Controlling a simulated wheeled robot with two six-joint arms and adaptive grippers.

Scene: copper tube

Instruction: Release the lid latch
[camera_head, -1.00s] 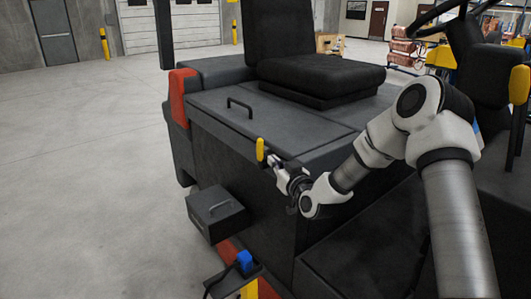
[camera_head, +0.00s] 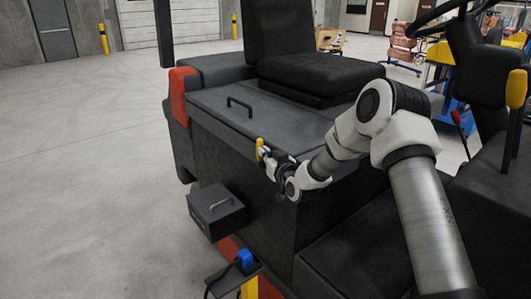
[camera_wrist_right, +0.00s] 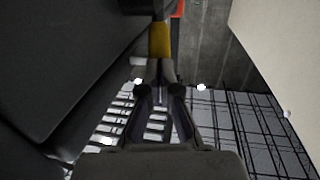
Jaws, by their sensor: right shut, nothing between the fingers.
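The lid latch, a small yellow-handled lever (camera_head: 260,146), stands at the front edge of the dark lid (camera_head: 215,108), which lies closed with a black bar handle on top. My right gripper (camera_head: 264,158) is at the latch, its fingertips against or just beside the yellow handle. In the right wrist view the yellow handle (camera_wrist_right: 160,41) is straight beyond the fingertips (camera_wrist_right: 159,72), which are together with nothing between them. I cannot tell whether they touch it. My left gripper is out of view.
A blue connector (camera_head: 244,259) sits lower. The black seat (camera_head: 320,75) stands behind the lid. Open floor (camera_head: 80,180) lies to the left.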

